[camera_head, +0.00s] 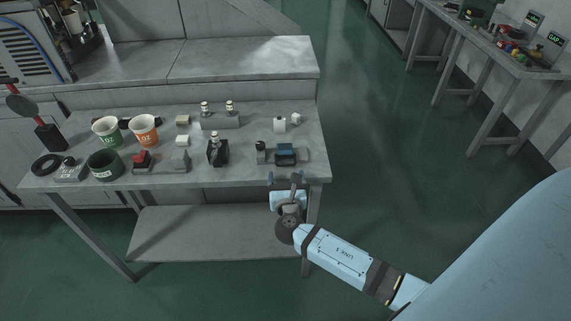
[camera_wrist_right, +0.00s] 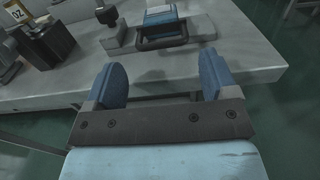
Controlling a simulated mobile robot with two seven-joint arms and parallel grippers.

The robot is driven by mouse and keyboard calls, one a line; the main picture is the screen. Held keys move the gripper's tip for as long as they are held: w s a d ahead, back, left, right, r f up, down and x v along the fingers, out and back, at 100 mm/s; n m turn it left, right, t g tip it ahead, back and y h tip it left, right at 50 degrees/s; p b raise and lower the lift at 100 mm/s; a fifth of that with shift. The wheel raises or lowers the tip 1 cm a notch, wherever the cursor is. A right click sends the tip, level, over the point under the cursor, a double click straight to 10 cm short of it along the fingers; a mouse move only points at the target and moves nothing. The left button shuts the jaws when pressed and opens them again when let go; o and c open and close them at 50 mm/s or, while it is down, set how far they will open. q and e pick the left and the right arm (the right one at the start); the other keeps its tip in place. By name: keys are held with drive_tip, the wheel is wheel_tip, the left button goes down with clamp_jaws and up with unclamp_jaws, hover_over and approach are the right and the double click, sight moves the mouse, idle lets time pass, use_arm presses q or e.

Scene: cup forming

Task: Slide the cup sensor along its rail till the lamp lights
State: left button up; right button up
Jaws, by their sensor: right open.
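The cup sensor looks to be the dark block with a blue top (camera_head: 286,153) on a grey rail near the bench's front right corner. In the right wrist view its blue top (camera_wrist_right: 162,15) and a black handle bar (camera_wrist_right: 163,42) on its near side show at the top. My right gripper (camera_head: 285,179) is open and empty, just in front of the bench edge and short of the sensor. In the right wrist view its two blue fingers (camera_wrist_right: 162,75) stand apart, with the handle beyond them. A small dark post (camera_head: 261,147) stands left of the sensor. I cannot make out a lit lamp.
A black block (camera_head: 217,152) stands left of the rail. A white roll (camera_head: 280,125) lies behind the sensor. The floor right of the bench is clear.

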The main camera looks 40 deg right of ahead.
sight(284, 165)
drive_tip(key=x, duration=0.5)
drive_tip(key=shift+w, duration=0.1)
drive_tip(key=c, duration=0.9)
drive_tip(key=shift+a+r+p, duration=0.15)
drive_tip(key=shift+p, duration=0.2)
drive_tip(key=shift+c, duration=0.5)
drive_tip(key=o, duration=1)
